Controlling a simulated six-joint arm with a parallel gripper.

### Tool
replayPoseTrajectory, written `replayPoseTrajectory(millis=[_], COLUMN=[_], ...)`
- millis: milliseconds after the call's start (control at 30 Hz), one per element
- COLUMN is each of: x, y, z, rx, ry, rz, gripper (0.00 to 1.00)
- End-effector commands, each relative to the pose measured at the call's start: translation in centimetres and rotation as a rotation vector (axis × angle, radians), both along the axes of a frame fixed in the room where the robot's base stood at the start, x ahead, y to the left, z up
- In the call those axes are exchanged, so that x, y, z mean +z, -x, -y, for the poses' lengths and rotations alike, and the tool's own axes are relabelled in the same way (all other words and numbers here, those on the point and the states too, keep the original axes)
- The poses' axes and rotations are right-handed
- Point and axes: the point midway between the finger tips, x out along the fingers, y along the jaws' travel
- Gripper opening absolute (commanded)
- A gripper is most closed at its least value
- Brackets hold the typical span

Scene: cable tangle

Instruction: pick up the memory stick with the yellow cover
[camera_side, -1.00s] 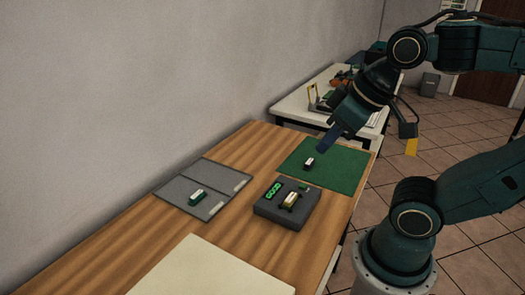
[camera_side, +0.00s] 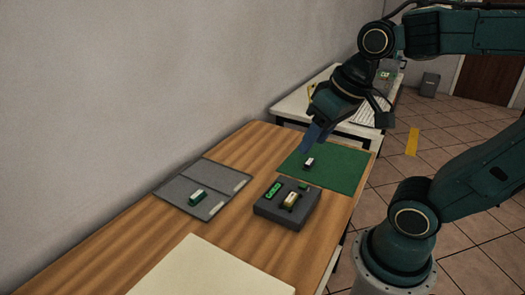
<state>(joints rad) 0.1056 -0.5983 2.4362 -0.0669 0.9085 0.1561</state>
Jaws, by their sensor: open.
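A small stick with a yellowish cover (camera_side: 291,200) sits on the dark grey block (camera_side: 270,214), on the wooden table. A green piece (camera_side: 272,189) lies beside it on the same block, with a smaller green bit (camera_side: 303,187) near the far edge. A dark stick with a white patch (camera_side: 309,163) lies on the green mat (camera_side: 345,168). My gripper (camera_side: 306,150) is open above the far left part of the mat, close to the dark stick in the picture and away from the yellow-covered one. Whether it touches anything is unclear.
A grey two-panel tray or mat (camera_side: 222,178) at the left holds a green and white piece (camera_side: 198,196). A cream sheet or board (camera_side: 205,272) covers the near table. Bare wood (camera_side: 240,235) lies between them. A white table (camera_side: 292,107) with clutter stands behind.

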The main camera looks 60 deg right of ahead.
Motion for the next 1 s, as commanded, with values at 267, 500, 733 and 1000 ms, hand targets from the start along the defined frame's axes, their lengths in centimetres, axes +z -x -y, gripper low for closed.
replayPoseTrajectory(millis=[267, 500, 733, 1000], x=[-1.5, -3.4, -5.9, -9.5], y=[-3.4, -6.0, -7.9, -9.1], z=[2.3, 5.0, 8.2, 12.3], rx=[-0.263, -0.494, -0.719, -0.987], ry=[-0.120, -0.227, -0.330, -0.456], rz=[-0.133, -0.239, -0.341, -0.464], gripper=[0.45, 0.45, 0.45, 0.45])
